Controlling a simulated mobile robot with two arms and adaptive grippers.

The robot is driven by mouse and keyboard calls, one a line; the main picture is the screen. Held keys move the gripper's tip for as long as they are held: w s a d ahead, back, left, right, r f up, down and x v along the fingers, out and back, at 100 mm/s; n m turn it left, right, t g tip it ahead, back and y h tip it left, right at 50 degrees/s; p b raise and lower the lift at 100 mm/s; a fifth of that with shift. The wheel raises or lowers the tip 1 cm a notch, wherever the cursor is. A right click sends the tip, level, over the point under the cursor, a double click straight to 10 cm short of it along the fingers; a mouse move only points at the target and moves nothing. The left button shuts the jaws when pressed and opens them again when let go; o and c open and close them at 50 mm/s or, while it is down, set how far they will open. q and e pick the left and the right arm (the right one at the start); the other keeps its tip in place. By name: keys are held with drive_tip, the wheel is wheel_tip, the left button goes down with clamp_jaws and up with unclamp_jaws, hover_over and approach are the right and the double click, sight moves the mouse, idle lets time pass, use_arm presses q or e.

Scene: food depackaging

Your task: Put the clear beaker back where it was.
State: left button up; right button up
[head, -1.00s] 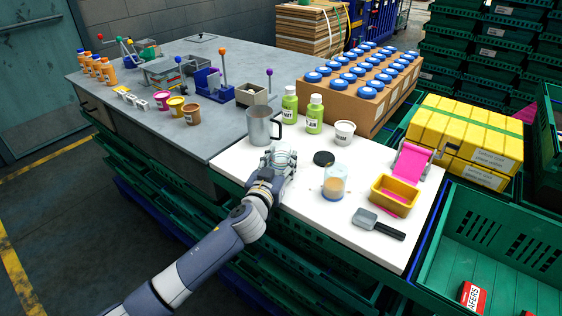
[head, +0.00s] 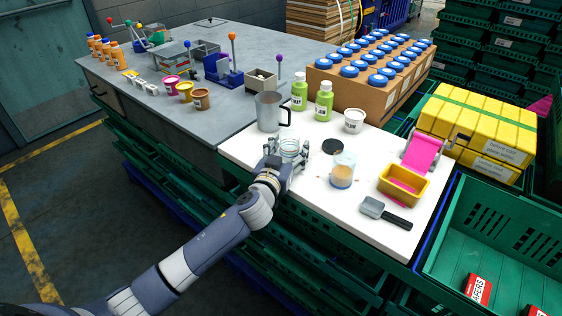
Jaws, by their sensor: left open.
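A clear beaker (head: 289,147) stands upright on the white worktop (head: 322,218), near its left side and in front of the grey metal jug. My left gripper (head: 287,156) is open at the beaker, with a finger on either side of it. Whether the fingers touch the beaker cannot be told, and its lower part is partly hidden by the gripper. A second clear container (head: 344,161) with an orange-tan content stands to the right, apart from the gripper. My right gripper is not in view.
The grey jug (head: 268,112) is close behind the beaker. A black disc (head: 333,146), a white tub (head: 354,121), green bottles (head: 324,103), a yellow tray (head: 403,184) and a dark-handled scraper (head: 385,213) are also on the worktop. Its front left part is clear.

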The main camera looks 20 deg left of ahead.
use_arm(q)
drive_tip(key=s+b, duration=0.1)
drive_tip(key=s, duration=1)
drive_tip(key=shift+s+r, duration=0.25)
